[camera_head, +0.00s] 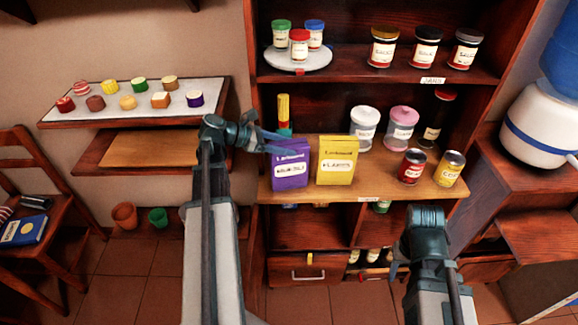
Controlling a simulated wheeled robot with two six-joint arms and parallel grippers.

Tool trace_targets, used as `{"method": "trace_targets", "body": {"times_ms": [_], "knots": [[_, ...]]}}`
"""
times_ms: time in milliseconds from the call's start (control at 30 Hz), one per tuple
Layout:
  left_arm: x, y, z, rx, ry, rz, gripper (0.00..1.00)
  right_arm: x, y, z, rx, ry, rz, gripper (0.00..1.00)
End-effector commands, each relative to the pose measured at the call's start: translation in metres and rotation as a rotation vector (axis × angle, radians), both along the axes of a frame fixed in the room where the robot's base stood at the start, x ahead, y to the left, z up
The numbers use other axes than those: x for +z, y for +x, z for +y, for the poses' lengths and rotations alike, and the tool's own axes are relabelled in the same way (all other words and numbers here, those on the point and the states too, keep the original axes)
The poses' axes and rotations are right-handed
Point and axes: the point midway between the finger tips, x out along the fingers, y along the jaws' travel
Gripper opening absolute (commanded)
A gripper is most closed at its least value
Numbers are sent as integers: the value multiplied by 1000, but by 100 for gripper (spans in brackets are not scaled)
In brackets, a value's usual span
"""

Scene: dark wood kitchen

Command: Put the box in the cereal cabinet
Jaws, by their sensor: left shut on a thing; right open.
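A purple box (290,170) with a white label stands upright at the left end of the cabinet's wooden counter (390,180). My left gripper (285,140) is shut on the top of the purple box, coming from its left; the fingers partly hide its upper edge. A yellow box (337,160) with a label stands upright just right of it. A blue box (24,231) lies on the chair at the far left. My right gripper (398,265) is open and empty, low in front of the cabinet; its fingers are partly hidden by its wrist.
Pink and white lidded jars (402,128), a red can (412,166) and a yellow can (449,168) stand on the counter's right. Labelled jars (425,46) and a round tray (298,58) occupy the shelf above. A side shelf (120,112) holds small colourful items. Lower cubbies have some free room.

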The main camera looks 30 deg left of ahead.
Motion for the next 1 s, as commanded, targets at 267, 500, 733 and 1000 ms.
{"method": "trace_targets", "body": {"times_ms": [267, 500, 733, 1000], "knots": [[0, 0, 0, 1, 2, 1, 0, 0, 0, 0, 0, 0, 0, 50], [0, 0, 1, 0, 2, 0, 0, 0, 0, 0, 0, 0, 0, 50], [10, 2, -2, -1, 0, 0, 0, 10, 0, 0, 0, 0, 0, 50], [26, 7, -7, -4, 0, -1, 0, 26, 0, 0, 0, 0, 0, 50]]}}
